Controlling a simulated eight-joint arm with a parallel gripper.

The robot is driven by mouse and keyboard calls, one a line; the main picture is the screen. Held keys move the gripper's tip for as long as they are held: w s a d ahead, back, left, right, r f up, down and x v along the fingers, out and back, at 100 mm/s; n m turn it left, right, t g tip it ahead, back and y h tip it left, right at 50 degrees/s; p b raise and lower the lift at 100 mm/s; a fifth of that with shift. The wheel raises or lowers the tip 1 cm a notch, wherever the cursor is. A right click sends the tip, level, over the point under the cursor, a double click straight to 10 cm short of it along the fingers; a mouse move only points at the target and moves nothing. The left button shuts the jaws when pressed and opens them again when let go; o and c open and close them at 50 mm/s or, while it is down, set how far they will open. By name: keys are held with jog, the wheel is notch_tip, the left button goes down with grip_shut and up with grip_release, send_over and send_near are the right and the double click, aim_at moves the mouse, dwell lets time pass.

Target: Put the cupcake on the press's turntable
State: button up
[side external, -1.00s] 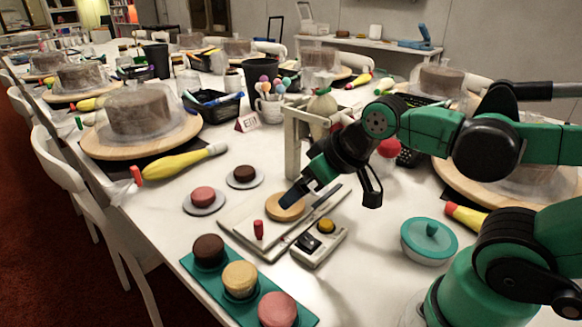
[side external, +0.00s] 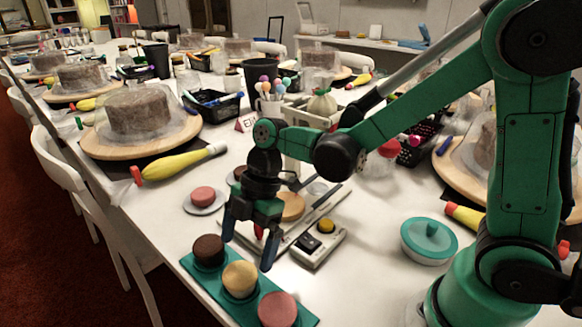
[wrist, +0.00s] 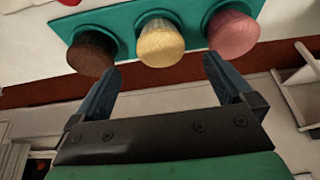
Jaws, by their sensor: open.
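Three cupcakes stand in a row on a teal tray (side external: 194,270): a dark brown one (side external: 208,251), a yellow one (side external: 240,279) and a pink one (side external: 278,309). My gripper (side external: 248,246) points down above the tray, open and empty. In the wrist view, the yellow cupcake (wrist: 160,44) lies beyond and between my open fingertips (wrist: 162,68), with the brown cupcake (wrist: 91,52) and pink cupcake (wrist: 233,33) to either side. The press's round wooden turntable (side external: 291,206) is bare where it shows, behind my gripper; my arm partly hides the press.
A control box (side external: 319,243) with a yellow button sits right of the press base. A pink cake on a small white plate (side external: 204,208) is to the left. A teal lidded bowl (side external: 429,243) stands at right. A yellow piping bag (side external: 180,163) lies farther back.

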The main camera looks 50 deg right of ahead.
aim_at(240, 273)
jog(key=shift+a+f+n, duration=0.35)
jog(key=shift+f+n, duration=0.05)
jog(key=shift+f, duration=0.15)
jog(key=shift+x, duration=2.5)
jog(key=c, duration=1.4)
jog(key=shift+o, duration=0.2)
jog(key=shift+r, duration=0.2)
